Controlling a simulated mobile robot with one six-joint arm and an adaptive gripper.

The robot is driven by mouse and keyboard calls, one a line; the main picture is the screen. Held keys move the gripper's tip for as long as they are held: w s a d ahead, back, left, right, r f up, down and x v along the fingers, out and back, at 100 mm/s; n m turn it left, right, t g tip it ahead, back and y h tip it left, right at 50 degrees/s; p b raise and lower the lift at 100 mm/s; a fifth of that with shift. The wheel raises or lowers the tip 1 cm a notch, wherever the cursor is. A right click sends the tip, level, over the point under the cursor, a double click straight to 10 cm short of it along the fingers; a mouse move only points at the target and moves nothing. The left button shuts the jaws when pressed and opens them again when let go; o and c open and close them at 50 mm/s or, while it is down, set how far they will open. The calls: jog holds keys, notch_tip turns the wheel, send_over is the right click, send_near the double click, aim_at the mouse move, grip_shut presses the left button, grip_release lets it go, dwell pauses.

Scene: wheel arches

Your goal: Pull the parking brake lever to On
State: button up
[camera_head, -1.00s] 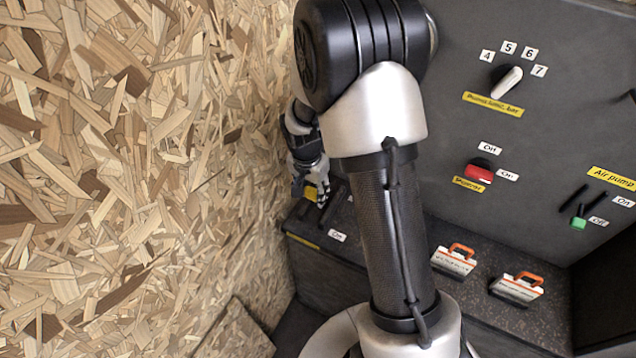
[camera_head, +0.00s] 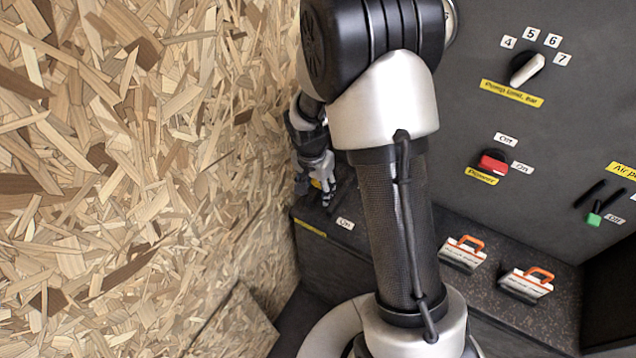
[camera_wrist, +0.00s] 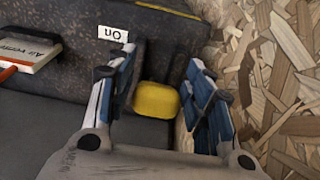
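The parking brake lever shows as a yellow knob (camera_wrist: 157,99) in the wrist view, between the two fingers of my gripper (camera_wrist: 160,65). The fingers are spread, one on each side of the knob; I cannot tell whether either touches it. A dark slot lies behind the knob. In the head view my gripper (camera_head: 320,184) is at the left end of the dark console, and a bit of the yellow knob (camera_head: 316,184) shows by its fingers. An "On" label (camera_head: 345,223) is on the console's near edge; it also shows in the wrist view (camera_wrist: 113,34).
The chipboard wall (camera_head: 150,180) is close on the left of my gripper. On the console stand two white tags with orange handles (camera_head: 463,253). The dark panel carries a white-tipped dial (camera_head: 527,67), a red switch (camera_head: 493,162) and a green-tipped lever (camera_head: 594,219).

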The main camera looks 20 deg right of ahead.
jog(key=shift+o, duration=1.3)
jog(key=shift+w+d+r, duration=0.2)
jog(key=shift+r, duration=0.1)
jog(key=shift+r, duration=0.3)
notch_tip(320, 180, up, 11)
jog(key=a, duration=0.1)
jog(key=shift+s, duration=0.45)
jog(key=shift+a+r, duration=0.1)
